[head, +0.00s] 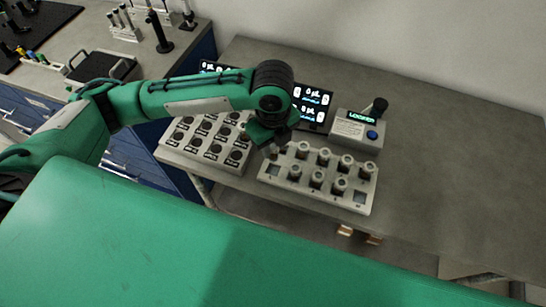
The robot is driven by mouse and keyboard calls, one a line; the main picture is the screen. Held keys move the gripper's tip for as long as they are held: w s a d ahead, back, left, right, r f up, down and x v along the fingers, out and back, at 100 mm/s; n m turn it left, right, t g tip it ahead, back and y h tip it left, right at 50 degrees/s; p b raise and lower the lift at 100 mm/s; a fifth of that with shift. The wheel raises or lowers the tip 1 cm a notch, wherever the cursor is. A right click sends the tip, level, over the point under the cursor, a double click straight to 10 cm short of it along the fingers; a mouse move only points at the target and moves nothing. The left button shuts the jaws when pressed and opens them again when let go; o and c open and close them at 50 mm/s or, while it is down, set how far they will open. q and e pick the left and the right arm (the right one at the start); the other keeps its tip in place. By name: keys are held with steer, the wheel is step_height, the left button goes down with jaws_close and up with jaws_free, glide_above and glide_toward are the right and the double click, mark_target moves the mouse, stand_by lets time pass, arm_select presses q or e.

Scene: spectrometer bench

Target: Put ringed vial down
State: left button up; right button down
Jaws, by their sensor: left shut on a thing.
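My left gripper (271,147) points down over the back left corner of the light grey vial rack (265,178). It is shut on a small brownish vial (273,154), which is mostly hidden by the fingers. A ring on it is too small to make out. The vial is close above a dark square slot at the rack's left end, and I cannot tell whether it touches the rack. Several capped vials (318,179) stand upright in two rows in the rack. Another dark square slot shows empty at the rack's front right corner. My right gripper is not in view.
A labelled block with several round dark wells (206,141) is left of the rack. Behind are dark display screens (314,106) and a grey device (354,131) with a blue button and a small lit screen. The bench (455,150) is clear on the right.

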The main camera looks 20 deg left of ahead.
mark_target(273, 145)
arm_select(q)
steer(key=shift+f+p, duration=0.45)
steer(key=shift+f, duration=3.25)
steer(key=shift+f, duration=0.1)
steer(key=o, duration=1)
steer(key=shift+c, duration=0.2)
steer(key=shift+r, duration=0.4)
step_height(273, 145, up, 12)
steer(key=shift+f+b, duration=0.25)
steer(key=shift+b, duration=0.95)
